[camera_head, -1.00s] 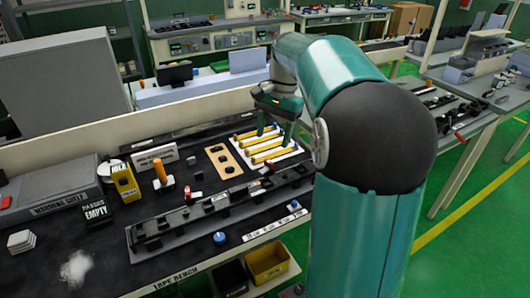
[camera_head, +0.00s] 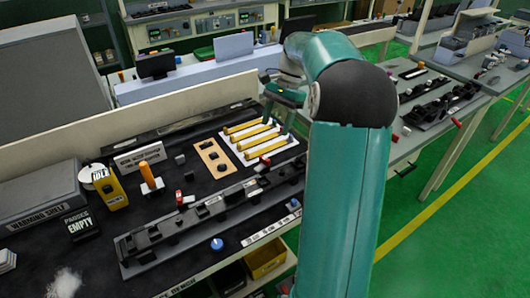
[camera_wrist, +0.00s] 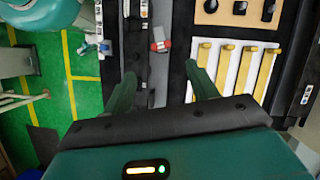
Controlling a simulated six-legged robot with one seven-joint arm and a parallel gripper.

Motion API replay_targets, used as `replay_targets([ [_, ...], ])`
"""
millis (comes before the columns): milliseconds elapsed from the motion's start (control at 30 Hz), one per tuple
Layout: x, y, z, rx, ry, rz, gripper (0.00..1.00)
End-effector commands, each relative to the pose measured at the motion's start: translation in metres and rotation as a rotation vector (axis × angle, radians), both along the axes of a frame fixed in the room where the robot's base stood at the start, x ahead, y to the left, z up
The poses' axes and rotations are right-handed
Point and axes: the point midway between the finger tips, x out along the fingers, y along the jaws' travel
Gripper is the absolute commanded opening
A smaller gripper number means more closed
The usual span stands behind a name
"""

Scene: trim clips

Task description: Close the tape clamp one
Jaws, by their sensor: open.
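A small clamp with a red handle (camera_wrist: 160,46) and pale end shows in the wrist view, beside the black fixture rail. It appears to be the red piece (camera_head: 264,160) near the yellow bars in the head view. Another red-topped piece (camera_head: 180,198) stands farther left by the rail. I cannot read which is clamp one. My gripper (camera_wrist: 160,72) is open and empty, its two fingers pointing down to either side of the red handle's line, apart from it. In the head view my gripper (camera_head: 277,122) hangs above the right end of the bars.
The long black rail (camera_head: 160,237) runs along the bench front. Yellow bars (camera_head: 250,132) lie on a white plate, with a tan board (camera_head: 212,158) beside them. An orange-handled tool (camera_head: 148,176) and yellow IDLE box (camera_head: 108,188) stand left. Green floor lies right.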

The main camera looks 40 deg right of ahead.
Motion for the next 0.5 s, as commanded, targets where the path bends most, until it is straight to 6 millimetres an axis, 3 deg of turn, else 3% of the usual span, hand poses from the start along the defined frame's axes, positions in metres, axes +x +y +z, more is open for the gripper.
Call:
replay_targets([
  [300, -0.005, 0.026, -0.061, 0.003, 0.003, 0.004, 0.58],
  [500, -0.006, 0.037, -0.09, 0.003, 0.003, 0.004, 0.58],
])
